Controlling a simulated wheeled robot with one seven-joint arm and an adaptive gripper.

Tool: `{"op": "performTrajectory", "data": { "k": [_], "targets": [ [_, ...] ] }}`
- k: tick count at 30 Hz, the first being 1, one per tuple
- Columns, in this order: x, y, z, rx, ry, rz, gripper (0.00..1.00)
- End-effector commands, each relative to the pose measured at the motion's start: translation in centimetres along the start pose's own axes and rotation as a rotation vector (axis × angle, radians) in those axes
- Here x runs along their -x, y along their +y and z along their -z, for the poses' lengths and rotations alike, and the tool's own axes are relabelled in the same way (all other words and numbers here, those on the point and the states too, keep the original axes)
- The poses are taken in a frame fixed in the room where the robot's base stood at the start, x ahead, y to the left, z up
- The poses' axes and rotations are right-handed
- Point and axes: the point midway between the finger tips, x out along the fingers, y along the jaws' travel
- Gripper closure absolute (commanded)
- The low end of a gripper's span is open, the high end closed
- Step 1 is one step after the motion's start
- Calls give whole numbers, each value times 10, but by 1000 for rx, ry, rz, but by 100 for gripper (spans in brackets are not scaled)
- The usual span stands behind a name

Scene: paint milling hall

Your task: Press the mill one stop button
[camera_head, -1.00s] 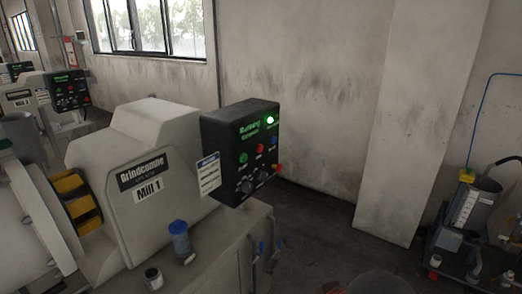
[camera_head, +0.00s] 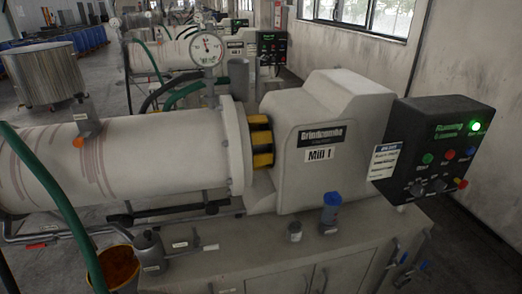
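The mill one control box (camera_head: 432,148) is a black panel at the right end of the machine labelled "Mill 1" (camera_head: 319,154). Below are a green button (camera_head: 427,158), a red button (camera_head: 449,154) and a blue button (camera_head: 471,151) in a row. Dark knobs (camera_head: 438,186) sit lower, and a red and yellow part (camera_head: 460,183) sticks out at the lower right edge. The small button labels are too blurred to read surely. My gripper is not in view.
The white mill drum (camera_head: 120,165) and grey cabinet (camera_head: 290,262) fill the foreground. A bucket (camera_head: 115,268) is at lower left. Another mill (camera_head: 236,46) stands behind.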

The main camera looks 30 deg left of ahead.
Motion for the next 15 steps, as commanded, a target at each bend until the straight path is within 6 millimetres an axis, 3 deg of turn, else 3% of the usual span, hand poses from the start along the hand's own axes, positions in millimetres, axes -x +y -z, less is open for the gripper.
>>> {"op": "performTrajectory", "data": {
  "k": [15],
  "targets": [
    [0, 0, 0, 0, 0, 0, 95]
  ]
}}
